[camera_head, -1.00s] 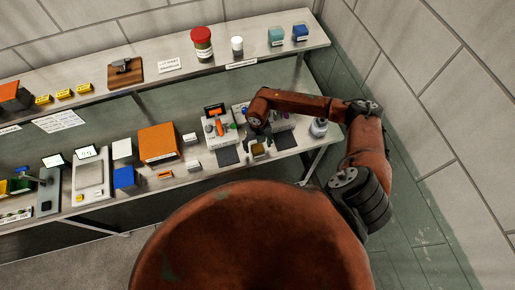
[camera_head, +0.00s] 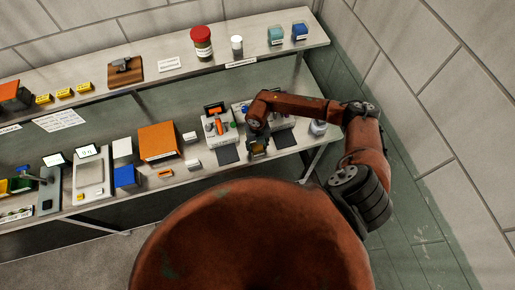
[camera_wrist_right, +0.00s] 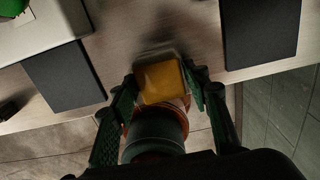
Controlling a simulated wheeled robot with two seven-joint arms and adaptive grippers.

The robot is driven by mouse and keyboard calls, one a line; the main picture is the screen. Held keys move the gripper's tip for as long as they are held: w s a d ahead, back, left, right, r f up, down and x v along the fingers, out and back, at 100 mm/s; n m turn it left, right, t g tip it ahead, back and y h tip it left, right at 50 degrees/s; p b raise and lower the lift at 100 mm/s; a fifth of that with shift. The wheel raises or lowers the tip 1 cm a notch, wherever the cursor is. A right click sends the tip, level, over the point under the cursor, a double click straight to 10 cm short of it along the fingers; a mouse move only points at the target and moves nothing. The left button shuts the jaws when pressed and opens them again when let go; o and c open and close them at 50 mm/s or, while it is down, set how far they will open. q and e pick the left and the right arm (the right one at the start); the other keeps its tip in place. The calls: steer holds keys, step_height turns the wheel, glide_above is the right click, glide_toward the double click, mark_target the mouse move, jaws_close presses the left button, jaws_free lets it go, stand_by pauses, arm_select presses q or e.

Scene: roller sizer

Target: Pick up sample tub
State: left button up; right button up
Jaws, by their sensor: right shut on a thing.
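The sample tub (camera_wrist_right: 160,82) is a small squarish tub with a yellow-ochre top. In the right wrist view it sits between the two fingers of my right gripper (camera_wrist_right: 158,95), which are shut on its sides. In the head view my right gripper (camera_head: 258,152) is at the front part of the lower bench and largely hides the tub. I cannot tell whether the tub rests on the bench or is just clear of it. My left gripper is not in view.
Dark mats (camera_wrist_right: 66,76) lie on both sides of the tub on the lower bench (camera_wrist_right: 200,40). A machine with orange parts (camera_head: 217,125) and an orange box (camera_head: 158,141) stand to the left. A whitish container (camera_head: 318,128) stands to the right. The upper shelf (camera_head: 205,60) runs behind.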

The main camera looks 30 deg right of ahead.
steer(key=shift+c, duration=1)
steer(key=shift+r, duration=0.1)
steer(key=shift+r, duration=0.25)
step_height(320, 180, up, 2)
steer(key=shift+w+r+b, duration=0.1)
steer(key=shift+w+b, duration=0.05)
steer(key=shift+b, duration=0.75)
steer(key=s+a+r+b, duration=0.1)
steer(key=s+r+b, duration=0.2)
steer(key=s+r, duration=0.7)
steer(key=s, duration=0.4)
steer(key=shift+a+b, duration=0.35)
steer(key=shift+a, duration=0.05)
